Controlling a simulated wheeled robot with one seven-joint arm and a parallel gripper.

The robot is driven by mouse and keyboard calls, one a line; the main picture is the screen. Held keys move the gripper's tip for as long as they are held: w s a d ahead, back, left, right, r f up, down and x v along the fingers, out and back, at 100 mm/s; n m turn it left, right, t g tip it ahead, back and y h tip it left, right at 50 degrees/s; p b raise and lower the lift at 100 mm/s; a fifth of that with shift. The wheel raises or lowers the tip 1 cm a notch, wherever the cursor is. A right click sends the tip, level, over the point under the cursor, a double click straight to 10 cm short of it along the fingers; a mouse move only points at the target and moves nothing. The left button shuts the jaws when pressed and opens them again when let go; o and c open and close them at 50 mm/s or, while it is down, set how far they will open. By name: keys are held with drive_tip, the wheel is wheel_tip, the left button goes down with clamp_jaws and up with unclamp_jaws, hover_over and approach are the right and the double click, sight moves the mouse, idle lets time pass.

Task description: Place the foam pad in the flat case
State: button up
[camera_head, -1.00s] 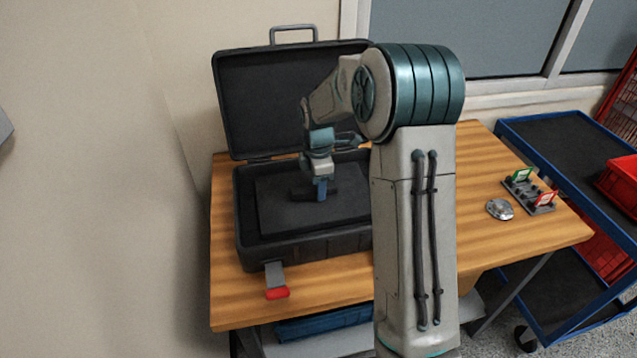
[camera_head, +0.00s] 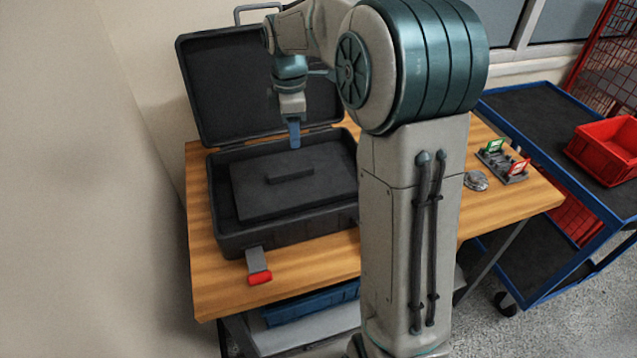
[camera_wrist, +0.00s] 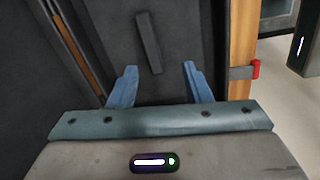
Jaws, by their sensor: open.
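The flat case (camera_head: 292,236) is a dark case standing open on the bench, its lid upright at the back. The foam pad (camera_head: 255,200), a dark slab with a raised bar (camera_head: 290,174) on top, lies inside the case. A narrow darker gap shows along its left side. My gripper (camera_head: 294,143) is above the pad, toward the back of the case, apart from the bar and empty. In the wrist view my gripper (camera_wrist: 160,82) has its two blue fingers spread, with the bar (camera_wrist: 148,42) beyond them. The pad's far right part is partly hidden behind my arm.
A latch with a red end (camera_head: 260,278) juts out at the case front. On the wooden bench (camera_head: 320,267), right of my arm, are a silver round object (camera_head: 476,181) and a small rack with green and red tags (camera_head: 503,163). A blue cart with a red bin (camera_head: 606,150) stands right.

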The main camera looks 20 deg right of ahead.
drive_tip(key=s+f+m+t, duration=0.1)
drive_tip(key=s+m+t, duration=0.1)
drive_tip(key=s+m, duration=1.4)
drive_tip(key=s, duration=0.9)
drive_tip(key=shift+s+f+t, duration=0.2)
drive_tip(key=shift+s+t, duration=0.1)
drive_tip(key=shift+s, duration=0.1)
